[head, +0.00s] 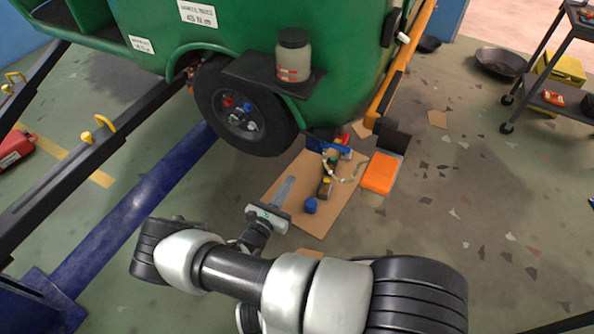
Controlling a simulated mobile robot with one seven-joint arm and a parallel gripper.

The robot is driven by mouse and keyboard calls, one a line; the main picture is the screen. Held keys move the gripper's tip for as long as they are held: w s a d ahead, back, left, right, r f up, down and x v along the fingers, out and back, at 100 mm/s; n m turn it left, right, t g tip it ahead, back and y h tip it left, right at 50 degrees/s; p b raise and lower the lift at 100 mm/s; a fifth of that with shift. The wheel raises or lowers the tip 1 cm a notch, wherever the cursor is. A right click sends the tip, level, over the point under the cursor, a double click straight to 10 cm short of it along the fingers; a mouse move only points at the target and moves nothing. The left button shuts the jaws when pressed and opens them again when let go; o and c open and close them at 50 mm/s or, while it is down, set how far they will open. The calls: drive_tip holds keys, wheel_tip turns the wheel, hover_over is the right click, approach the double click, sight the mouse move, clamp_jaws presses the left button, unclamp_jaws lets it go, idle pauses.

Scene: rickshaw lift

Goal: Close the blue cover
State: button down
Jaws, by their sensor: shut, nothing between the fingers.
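My gripper (288,182) is at the lower middle, over the cardboard sheet (325,222). Its fingers are together and empty, pointing up the picture toward the green vehicle. A small blue round piece (310,205) lies on the cardboard just right of my gripper, apart from it. Another blue part (318,145) shows under the vehicle's rear edge, right of the wheel, partly hidden by the body. I cannot tell which of these is the blue cover, or whether it is open.
The green vehicle (340,60) with its wheel (240,110) fills the top middle. A jar (293,55) stands on its ledge. An orange box (381,172) and small items lie by the cardboard. A blue lift beam (130,210) runs along the left.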

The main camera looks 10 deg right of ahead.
sight(311, 148)
drive_tip(key=b+x, duration=0.1)
drive_tip(key=x, duration=1.1)
drive_tip(key=shift+d+b, duration=0.1)
drive_tip(key=shift+b, duration=0.2)
drive_tip(key=shift+w+d, duration=0.2)
drive_tip(key=shift+w, duration=0.15)
drive_tip(key=shift+r, duration=0.1)
